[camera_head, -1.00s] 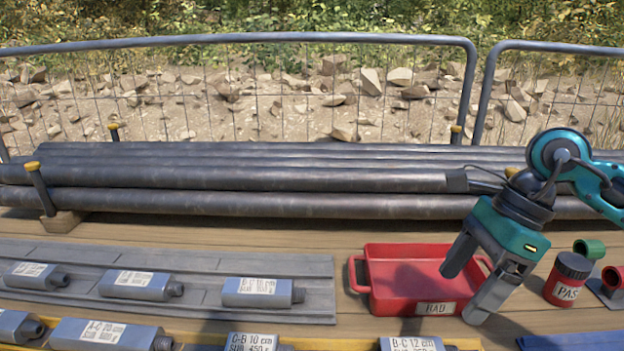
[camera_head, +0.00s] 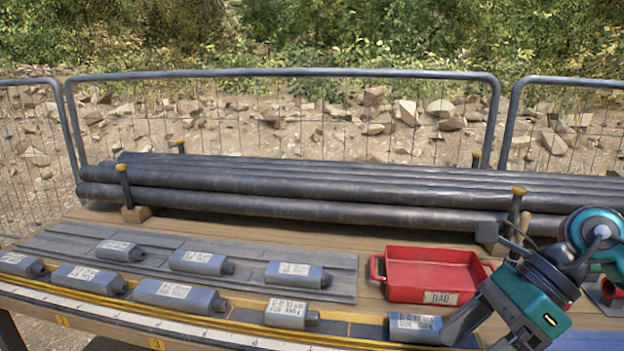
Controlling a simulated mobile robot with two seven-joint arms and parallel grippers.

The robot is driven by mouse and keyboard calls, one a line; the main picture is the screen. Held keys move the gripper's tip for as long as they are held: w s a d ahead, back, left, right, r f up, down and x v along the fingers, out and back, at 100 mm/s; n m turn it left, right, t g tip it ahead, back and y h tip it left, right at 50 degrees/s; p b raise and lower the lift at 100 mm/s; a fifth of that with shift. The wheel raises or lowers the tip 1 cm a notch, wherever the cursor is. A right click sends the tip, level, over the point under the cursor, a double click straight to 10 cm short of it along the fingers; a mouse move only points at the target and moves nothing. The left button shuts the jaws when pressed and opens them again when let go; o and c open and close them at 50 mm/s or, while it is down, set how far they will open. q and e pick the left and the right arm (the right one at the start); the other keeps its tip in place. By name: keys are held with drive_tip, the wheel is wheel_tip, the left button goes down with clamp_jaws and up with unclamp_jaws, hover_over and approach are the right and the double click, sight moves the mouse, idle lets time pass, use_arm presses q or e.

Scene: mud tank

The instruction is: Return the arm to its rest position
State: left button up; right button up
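My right gripper (camera_head: 472,338) is at the lower right, tilted down and to the left. Its fingers look apart, with the lower one partly cut off by the bottom edge. One fingertip is close to the end of a grey labelled cylinder (camera_head: 413,329) in the front row; I cannot tell whether they touch. No object shows between the fingers. The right arm's teal joint (camera_head: 596,236) is at the right edge. My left arm and gripper are not in view.
A red tray (camera_head: 432,274) stands behind the gripper. Several grey cylinders (camera_head: 297,274) lie on grey boards (camera_head: 240,263) and along the yellow front strip. Long dark pipes (camera_head: 300,190) lie behind, before a wire fence (camera_head: 290,73).

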drive_tip(key=w+a+r+m+t+y+p, duration=0.35)
drive_tip(key=a+m+t+y, duration=0.45)
drive_tip(key=a+m+y, duration=0.55)
drive_tip(key=w+d+f+m+t+h+p, duration=0.1)
drive_tip(key=d+f+m+t+h, duration=0.5)
drive_tip(key=m, duration=0.5)
drive_tip(key=w+d+f+m+t+h+p, duration=0.1)
drive_tip(key=w+d+f+m+t+h, duration=0.2)
drive_tip(key=m+h, duration=0.65)
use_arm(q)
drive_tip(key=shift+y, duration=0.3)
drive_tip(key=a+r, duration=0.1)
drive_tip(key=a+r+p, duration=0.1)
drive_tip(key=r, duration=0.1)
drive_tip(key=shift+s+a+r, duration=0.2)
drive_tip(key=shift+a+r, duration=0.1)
use_arm(e)
drive_tip(key=s+f+m+g+h, duration=0.2)
drive_tip(key=s+f+m+g, duration=0.1)
drive_tip(key=s+f+m, duration=0.3)
drive_tip(key=s+f+m+g+h, duration=0.2)
drive_tip(key=s+f+m, duration=0.5)
drive_tip(key=f, duration=0.4)
drive_tip(key=shift+d+f+m+g, duration=0.15)
drive_tip(key=shift+d+m+g, duration=0.25)
drive_tip(key=shift+d, duration=0.05)
